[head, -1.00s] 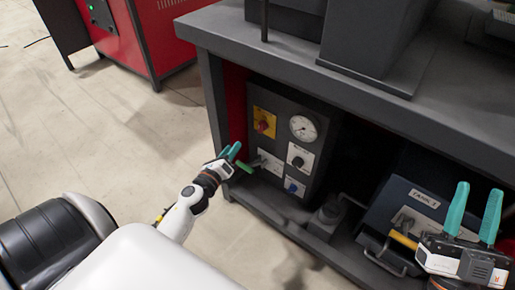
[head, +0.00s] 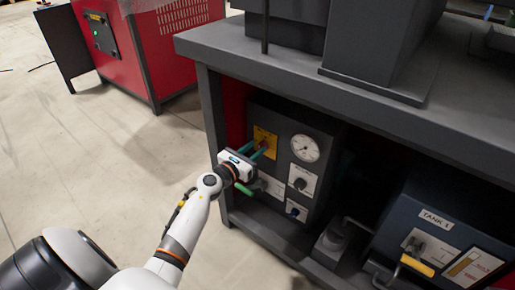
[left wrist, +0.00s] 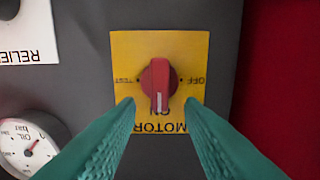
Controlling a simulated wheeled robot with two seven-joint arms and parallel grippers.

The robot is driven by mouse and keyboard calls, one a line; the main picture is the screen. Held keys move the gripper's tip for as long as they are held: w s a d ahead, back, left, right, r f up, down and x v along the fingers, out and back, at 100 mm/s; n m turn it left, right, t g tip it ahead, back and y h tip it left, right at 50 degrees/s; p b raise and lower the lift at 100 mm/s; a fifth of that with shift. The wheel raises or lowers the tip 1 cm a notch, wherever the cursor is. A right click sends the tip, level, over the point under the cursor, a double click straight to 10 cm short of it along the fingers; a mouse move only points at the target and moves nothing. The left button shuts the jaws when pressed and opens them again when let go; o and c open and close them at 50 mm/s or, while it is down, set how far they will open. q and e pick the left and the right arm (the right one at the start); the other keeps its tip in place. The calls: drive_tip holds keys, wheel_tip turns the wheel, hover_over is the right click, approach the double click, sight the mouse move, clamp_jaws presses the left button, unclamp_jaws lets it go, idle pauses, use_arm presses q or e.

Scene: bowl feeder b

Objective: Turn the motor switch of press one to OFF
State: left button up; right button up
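The motor switch is a red knob (left wrist: 158,84) on a yellow plate (left wrist: 192,48), seen upside down in the left wrist view. The plate reads MOTOR, with TEST on the left, OFF on the right and ON below the knob. The knob's white-marked end points down at ON. My left gripper (left wrist: 159,106) is open, with one teal fingertip on each side of the knob's lower end. I cannot tell whether they touch it. In the head view my left gripper (head: 262,150) is at the yellow plate (head: 261,133) and partly hides the switch. My right gripper is out of view.
Beside the switch are an oil gauge (head: 305,149) and a RELIEF plate with a black knob (head: 299,184). The bench top (head: 290,70) overhangs the panel. A TANK 1 box (head: 440,235) stands at the right.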

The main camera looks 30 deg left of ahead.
use_arm(q)
drive_tip(key=shift+w+d, duration=0.1)
drive_tip(key=shift+w, duration=0.85)
drive_tip(key=shift+c, duration=0.2)
drive_tip(key=c, duration=0.6)
